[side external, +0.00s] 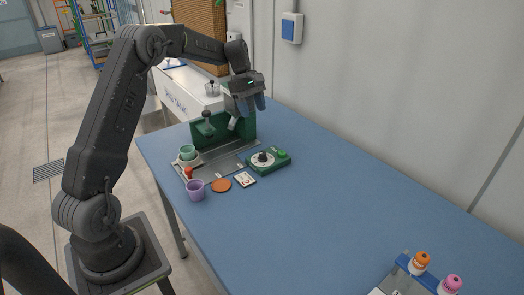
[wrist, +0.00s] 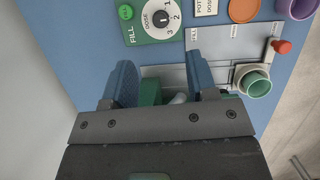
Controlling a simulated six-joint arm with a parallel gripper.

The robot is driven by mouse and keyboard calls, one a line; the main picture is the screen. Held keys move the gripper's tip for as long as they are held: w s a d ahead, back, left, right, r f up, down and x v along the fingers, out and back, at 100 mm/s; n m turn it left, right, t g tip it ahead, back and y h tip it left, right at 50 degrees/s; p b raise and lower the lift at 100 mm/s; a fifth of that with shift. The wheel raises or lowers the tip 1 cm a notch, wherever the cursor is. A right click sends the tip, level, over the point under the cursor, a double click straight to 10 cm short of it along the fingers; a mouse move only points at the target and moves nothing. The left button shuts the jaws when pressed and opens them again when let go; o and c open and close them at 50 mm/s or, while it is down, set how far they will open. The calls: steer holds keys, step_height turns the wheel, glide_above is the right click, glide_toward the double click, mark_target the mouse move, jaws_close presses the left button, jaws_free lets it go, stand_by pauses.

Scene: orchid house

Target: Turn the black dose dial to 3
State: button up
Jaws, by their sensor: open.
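The black dose dial (side external: 262,157) sits on a white disc on top of a small green box (side external: 282,163) on the blue table. In the wrist view the dial (wrist: 161,18) is near the top, with DOSE and numerals printed around it. I cannot clearly tell where its pointer stands. A round green FILL button (wrist: 126,12) is beside it on the box. My gripper (side external: 250,105) is open and empty, raised by the green dispenser and apart from the dial. In the wrist view its two blue fingers (wrist: 160,78) point toward the dial side of the scene.
A green dispenser (side external: 238,125) stands behind the grey tray, with a green cup (side external: 187,153) and red-knobbed lever (side external: 188,173). A purple cup (side external: 195,190), orange disc (side external: 221,184) and card (side external: 245,180) lie in front. A bottle rack (side external: 403,262) is near right; mid-table is clear.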

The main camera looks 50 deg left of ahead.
mark_target(263, 152)
steer(key=shift+n, duration=0.6)
steer(key=x, duration=0.5)
steer(key=a+x, duration=0.1)
steer(key=x, duration=0.4)
steer(key=a+x, duration=0.1)
steer(key=x, duration=0.4)
steer(key=shift+w+f, duration=0.25)
steer(key=shift+f, duration=0.2)
steer(key=c, duration=0.9)
steer(key=shift+m+h, duration=0.3)
steer(key=shift+m+g, duration=0.3)
steer(key=shift+m, duration=0.2)
steer(key=o, duration=0.9)
